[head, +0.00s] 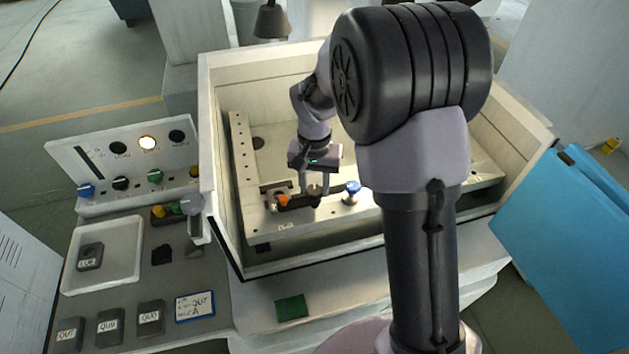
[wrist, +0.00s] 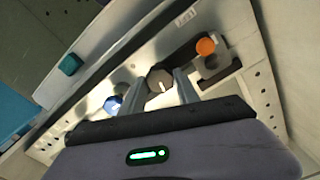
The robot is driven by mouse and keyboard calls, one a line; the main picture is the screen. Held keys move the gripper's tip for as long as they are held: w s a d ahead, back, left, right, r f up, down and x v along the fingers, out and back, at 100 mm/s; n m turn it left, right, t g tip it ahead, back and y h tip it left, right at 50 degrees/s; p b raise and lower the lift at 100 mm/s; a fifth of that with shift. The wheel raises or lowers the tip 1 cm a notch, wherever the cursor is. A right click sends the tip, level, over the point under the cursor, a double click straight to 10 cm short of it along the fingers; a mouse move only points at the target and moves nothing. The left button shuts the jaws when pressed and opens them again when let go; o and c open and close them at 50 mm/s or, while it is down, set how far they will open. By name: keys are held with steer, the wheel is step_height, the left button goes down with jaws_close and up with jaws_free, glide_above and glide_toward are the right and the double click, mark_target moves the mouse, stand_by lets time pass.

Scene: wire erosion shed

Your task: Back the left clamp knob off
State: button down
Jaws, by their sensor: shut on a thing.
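My gripper (head: 314,190) reaches down into the open machine tank and is shut on a dark faceted knob. In the wrist view the dark knob (wrist: 160,82) sits between the fingers and shows a pale line on its top. An orange knob (head: 283,201) is on a dark clamp to the left in the head view; it also shows in the wrist view (wrist: 206,46). A blue knob (head: 352,187) stands to the right of the gripper, also in the wrist view (wrist: 113,104). In the head view the fingers mostly hide the dark knob.
The tank's white walls (head: 206,165) surround the work plate (head: 262,228). My arm hides the tank's middle right. A control panel (head: 130,165), a white tray (head: 128,249) and labelled dark blocks (head: 110,326) are at left. A green block (head: 291,308) lies in front; a blue panel (head: 560,240) stands right.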

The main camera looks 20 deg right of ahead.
mark_target(314, 189)
steer(key=n+p, duration=0.1)
steer(key=n, duration=0.3)
steer(key=shift+r+n+p, duration=0.1)
steer(key=shift+n+p, duration=0.2)
steer(key=shift+p, duration=0.1)
steer(key=shift+n+p, duration=0.75)
steer(key=shift+n, duration=1.45)
steer(key=c, duration=0.9)
jaws_free()
step_height(314, 189, up, 17)
steer(key=p, duration=0.4)
steer(key=shift+r, duration=0.1)
